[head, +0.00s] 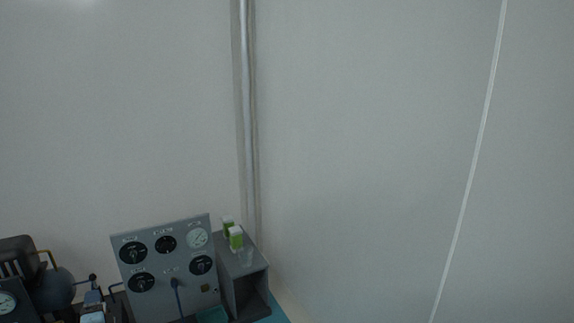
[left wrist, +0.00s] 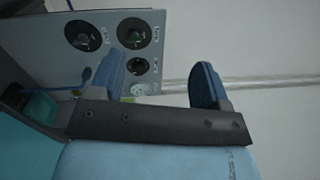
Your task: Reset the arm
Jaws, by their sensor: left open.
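My left gripper (left wrist: 160,80) shows in the left wrist view with its two blue fingers spread apart and nothing between them. Behind the fingers is a grey instrument panel (left wrist: 100,15) with black dials, seen sideways. In the head view the same kind of panel (head: 155,262) stands at the bottom left, with several dials and a blue cable. My right gripper is in neither view.
A grey open-fronted box (head: 262,275) stands right of the panel, with green-and-white small items (head: 236,238) on top. Dark machinery (head: 55,287) fills the lower left corner. A pipe (head: 247,110) runs up the pale wall.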

